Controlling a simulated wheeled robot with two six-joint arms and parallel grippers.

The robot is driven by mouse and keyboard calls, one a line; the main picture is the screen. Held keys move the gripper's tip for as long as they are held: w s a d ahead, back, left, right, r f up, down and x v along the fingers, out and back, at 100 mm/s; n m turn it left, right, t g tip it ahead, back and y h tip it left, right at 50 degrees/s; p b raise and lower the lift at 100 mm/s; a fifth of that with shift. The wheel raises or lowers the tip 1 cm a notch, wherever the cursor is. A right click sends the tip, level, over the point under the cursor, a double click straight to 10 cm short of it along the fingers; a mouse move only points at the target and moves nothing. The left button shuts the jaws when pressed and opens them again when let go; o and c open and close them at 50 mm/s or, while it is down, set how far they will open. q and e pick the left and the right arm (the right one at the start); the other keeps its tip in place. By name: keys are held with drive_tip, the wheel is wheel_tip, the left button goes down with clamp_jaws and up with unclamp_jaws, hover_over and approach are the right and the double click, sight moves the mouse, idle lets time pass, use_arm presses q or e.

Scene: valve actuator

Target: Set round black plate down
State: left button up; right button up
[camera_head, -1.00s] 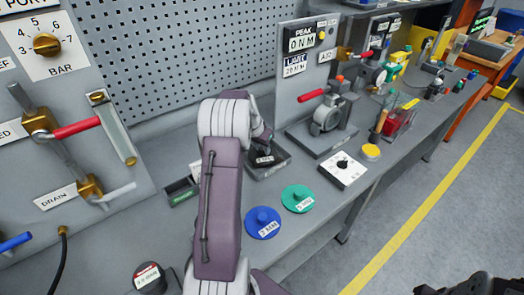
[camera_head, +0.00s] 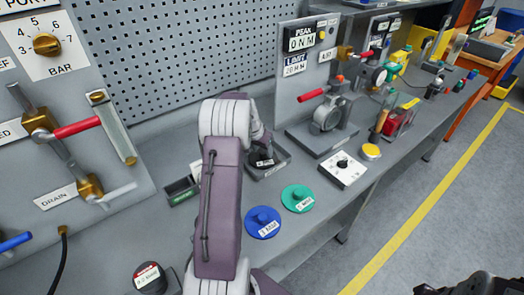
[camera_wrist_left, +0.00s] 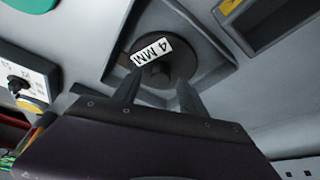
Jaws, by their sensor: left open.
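The round black plate (camera_wrist_left: 178,66) has a white label and a central knob (camera_wrist_left: 158,72). It lies in a square grey tray (camera_wrist_left: 209,37), as the left wrist view shows. In the head view the plate (camera_head: 264,162) is partly hidden by my left gripper (camera_head: 262,146). In the left wrist view my left gripper (camera_wrist_left: 157,84) is open, its two dark fingers at either side of the knob. I cannot tell whether they touch the plate. A dark part of my right arm shows at the head view's lower right corner; its jaws cannot be made out.
A blue plate (camera_head: 262,224) and a green plate (camera_head: 297,199) lie on the bench in front of the tray. A small green-labelled box (camera_head: 182,190) stands left of it. A valve fixture (camera_head: 326,118) and a white dial box (camera_head: 342,171) stand to the right.

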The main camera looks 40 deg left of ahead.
use_arm(q)
drive_tip(key=v, duration=1.1)
drive_tip(key=shift+r, duration=0.25)
drive_tip(key=shift+s+d, duration=0.15)
